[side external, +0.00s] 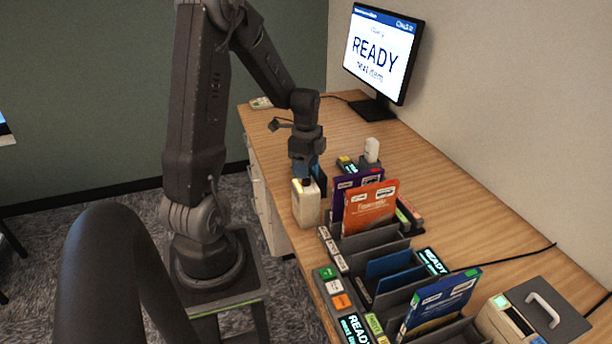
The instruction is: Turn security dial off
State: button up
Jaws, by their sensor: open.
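My gripper (305,168) points down at the near edge of the wooden desk. I cannot make out a security dial clearly. A beige device (503,322) with a small lit screen stands at the lower right, next to a grey panel with a pale handle (543,309).
Grey sorter racks (370,240) hold orange, purple and blue boxes along the desk's near side. Lit READY displays (432,262) and coloured labels sit among them. A monitor (382,50) reading READY stands at the back. A white object (371,150) stands behind the racks. The desk's far left is mostly clear.

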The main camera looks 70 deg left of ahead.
jog(key=shift+f, duration=1.8)
jog(key=shift+c, duration=0.5)
jog(key=c, duration=0.8)
jog(key=shift+c, duration=0.2)
